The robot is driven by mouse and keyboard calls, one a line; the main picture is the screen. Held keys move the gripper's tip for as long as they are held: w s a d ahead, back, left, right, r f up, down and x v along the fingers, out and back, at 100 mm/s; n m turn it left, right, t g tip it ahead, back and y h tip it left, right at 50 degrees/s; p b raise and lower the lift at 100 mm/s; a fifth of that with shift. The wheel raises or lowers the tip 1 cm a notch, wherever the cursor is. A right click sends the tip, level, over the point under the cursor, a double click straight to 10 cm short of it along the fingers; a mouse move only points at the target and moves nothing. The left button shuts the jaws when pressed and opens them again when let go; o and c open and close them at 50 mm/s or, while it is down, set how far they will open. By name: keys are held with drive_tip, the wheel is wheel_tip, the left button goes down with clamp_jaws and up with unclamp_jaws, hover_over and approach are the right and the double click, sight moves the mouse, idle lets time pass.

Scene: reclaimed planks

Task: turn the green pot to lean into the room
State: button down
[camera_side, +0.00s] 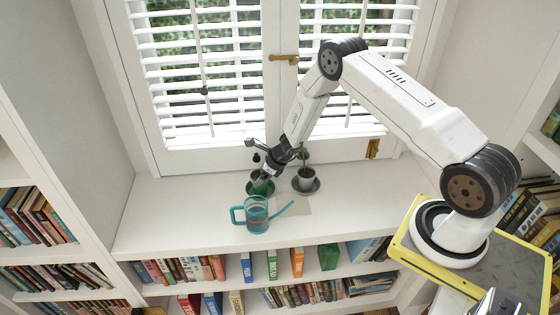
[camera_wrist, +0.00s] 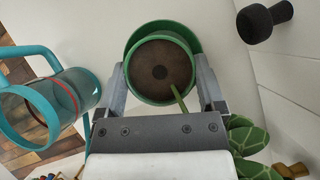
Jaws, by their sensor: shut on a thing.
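The green pot (camera_side: 263,184) stands on the white sill below the window, with a green saucer (camera_side: 250,189) under it. In the wrist view the pot (camera_wrist: 160,92) shows from above, with dark soil inside and a green stem rising towards the lower right. Its patterned leaves (camera_wrist: 247,139) hang beside my right finger. My gripper (camera_wrist: 163,84) is shut on the pot, one finger on each side of its rim. In the side view my gripper (camera_side: 266,175) comes down over the pot from above and hides part of it. The plant's lean is hard to read there.
A teal watering can (camera_side: 257,214) stands just in front of the pot, its spout pointing right. A grey pot (camera_side: 306,180) with a small plant stands close on the right. Shuttered windows (camera_side: 205,70) are behind. The sill's left part (camera_side: 165,215) is clear.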

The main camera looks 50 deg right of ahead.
unclamp_jaws()
drive_tip(key=shift+s, duration=0.1)
drive_tip(key=v, duration=0.7)
drive_tip(key=shift+r, duration=0.35)
drive_tip(key=shift+s+r, duration=0.1)
drive_tip(key=s+a+r+n+g, duration=0.3)
drive_tip(key=s+a+r+n, duration=0.75)
drive_tip(key=n, duration=0.55)
drive_tip(key=s+r+n+h, duration=0.2)
drive_tip(key=s+r+n, duration=0.6)
drive_tip(key=n, duration=0.7)
drive_tip(key=s, duration=0.2)
drive_tip(key=shift+s+a+h, duration=0.35)
drive_tip(key=shift+h, duration=0.05)
